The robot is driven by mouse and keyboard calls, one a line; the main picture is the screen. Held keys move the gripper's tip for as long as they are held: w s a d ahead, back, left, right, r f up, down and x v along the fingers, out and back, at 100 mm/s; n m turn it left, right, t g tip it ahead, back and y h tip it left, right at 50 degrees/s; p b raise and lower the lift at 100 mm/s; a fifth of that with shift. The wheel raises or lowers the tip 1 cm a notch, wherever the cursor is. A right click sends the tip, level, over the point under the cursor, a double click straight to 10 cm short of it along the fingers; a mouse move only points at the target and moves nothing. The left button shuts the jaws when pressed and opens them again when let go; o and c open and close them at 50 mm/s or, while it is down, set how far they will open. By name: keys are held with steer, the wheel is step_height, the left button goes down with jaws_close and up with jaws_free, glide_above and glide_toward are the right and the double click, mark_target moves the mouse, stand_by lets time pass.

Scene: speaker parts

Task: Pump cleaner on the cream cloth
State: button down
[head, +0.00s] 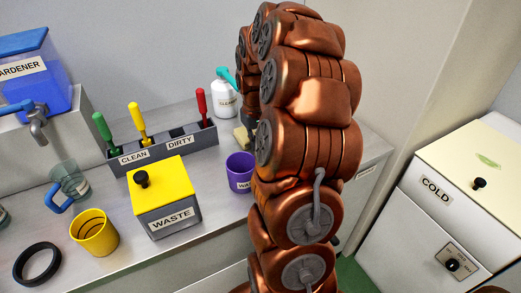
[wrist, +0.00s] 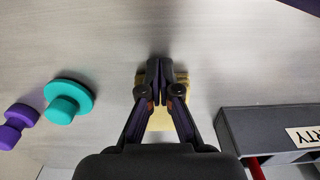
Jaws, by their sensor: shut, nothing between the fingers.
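The cleaner (head: 226,98) is a white labelled bottle with a teal pump top, standing upright at the back of the counter in the head view. The cream cloth (head: 242,138) lies to the right of the grey caddy, partly hidden by my arm. In the wrist view, the cloth (wrist: 159,121) shows under and between my fingers. My gripper (wrist: 160,68) is shut and empty, over the cloth. I cannot tell whether the fingertips touch it. I do not make out the cleaner in the wrist view.
The grey caddy (head: 167,152) holds brushes. A yellow-lidded waste box (head: 168,208), a purple cup (head: 240,172) and a yellow cup (head: 94,233) stand in front. A teal knobbed disc (wrist: 67,99) and a purple piece (wrist: 18,125) lie left of the cloth in the wrist view.

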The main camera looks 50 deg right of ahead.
steer(key=shift+w+d, duration=0.2)
steer(key=shift+w, duration=0.35)
steer(key=shift+s, duration=0.1)
steer(key=shift+s+a+b, duration=0.3)
steer(key=shift+s+b, duration=0.05)
steer(key=shift+s, duration=0.5)
steer(key=shift+s+a+b, duration=0.3)
steer(key=shift+s+b, duration=0.05)
steer(key=shift+s, duration=0.45)
steer(key=shift+s+r, duration=0.2)
step_height(320, 180, up, 10)
steer(key=shift+f+b, duration=0.15)
steer(key=shift+b, duration=0.3)
steer(key=shift+a, duration=0.1)
